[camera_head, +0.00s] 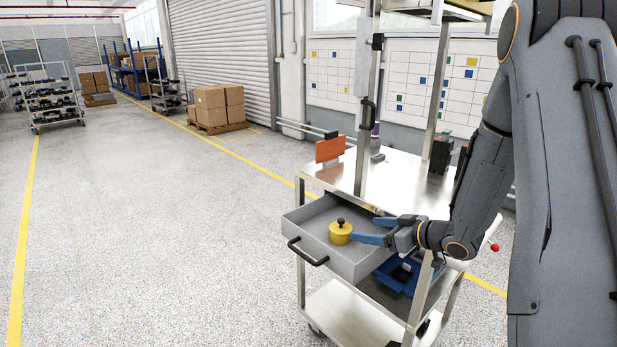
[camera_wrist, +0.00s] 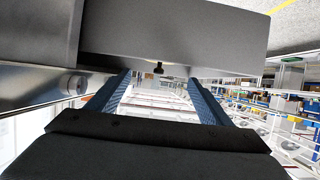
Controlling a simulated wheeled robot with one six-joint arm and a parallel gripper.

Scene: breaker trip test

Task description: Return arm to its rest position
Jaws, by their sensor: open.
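My gripper (camera_head: 364,229) is open, with two blue fingers apart and nothing visible between them. It reaches in from the right at the right side of the open grey drawer (camera_head: 350,262). A yellow round object with a black knob (camera_head: 340,234) stands upright in the drawer, just left of the fingertips and seemingly clear of them. In the wrist view, the open fingers (camera_wrist: 157,85) point towards the grey drawer (camera_wrist: 185,35), and a small black knob shows at its edge. My arm comes down from the upper right, bent at the elbow.
The drawer belongs to a metal cart (camera_head: 405,185) with an upright post. An orange panel (camera_head: 330,149) and a black box (camera_head: 441,155) stand on its top. A blue bin (camera_head: 398,273) sits below the drawer. The floor at left is clear.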

